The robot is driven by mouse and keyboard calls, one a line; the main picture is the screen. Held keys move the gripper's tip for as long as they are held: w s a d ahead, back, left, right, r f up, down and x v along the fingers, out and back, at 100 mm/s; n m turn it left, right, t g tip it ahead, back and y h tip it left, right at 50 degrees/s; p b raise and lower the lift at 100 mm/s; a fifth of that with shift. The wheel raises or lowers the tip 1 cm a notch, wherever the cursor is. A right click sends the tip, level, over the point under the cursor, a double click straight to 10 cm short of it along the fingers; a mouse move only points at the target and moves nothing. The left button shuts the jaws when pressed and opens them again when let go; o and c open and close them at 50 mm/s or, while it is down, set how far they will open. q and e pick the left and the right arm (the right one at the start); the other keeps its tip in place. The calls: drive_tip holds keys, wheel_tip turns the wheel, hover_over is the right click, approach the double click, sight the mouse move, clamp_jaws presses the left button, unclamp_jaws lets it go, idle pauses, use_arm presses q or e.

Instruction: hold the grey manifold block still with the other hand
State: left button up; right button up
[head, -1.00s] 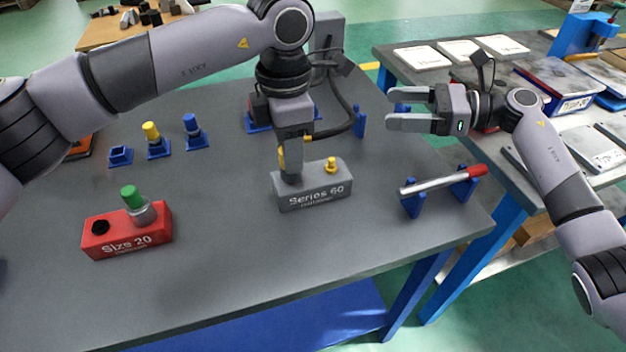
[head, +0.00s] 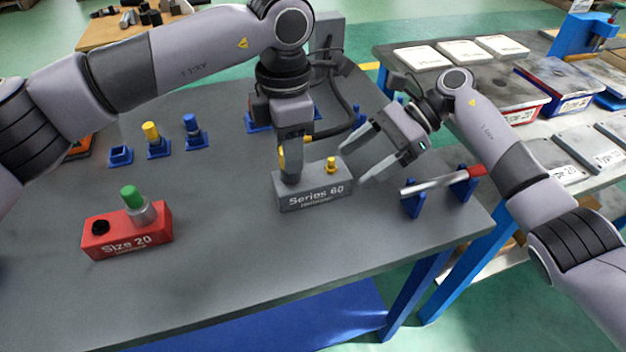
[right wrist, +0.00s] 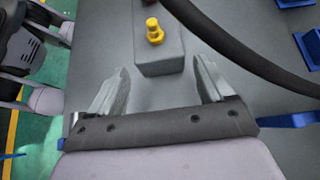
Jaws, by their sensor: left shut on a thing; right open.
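The grey manifold block (head: 318,198), marked Series 60, lies on the table; its near end also shows in the right wrist view (right wrist: 160,60). A yellow plug (head: 331,165) stands upright on its right part, also clear in the right wrist view (right wrist: 154,32). My left gripper (head: 291,178) points down over the block's left part, shut on a yellow part (head: 282,157) that is mostly hidden. My right gripper (head: 357,160) is open and empty at the block's right end. In the right wrist view its fingers (right wrist: 161,72) stand either side of that end, with gaps.
A metal bar with a red end (head: 440,182) rests on blue stands right of the block. A red Size 20 block (head: 128,240) stands at left. Small blue holders (head: 193,135) stand behind it. A dark cable (right wrist: 240,60) arches near my right gripper.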

sight(346, 171)
drive_tip(key=shift+x, duration=2.05)
drive_tip(key=c, duration=1)
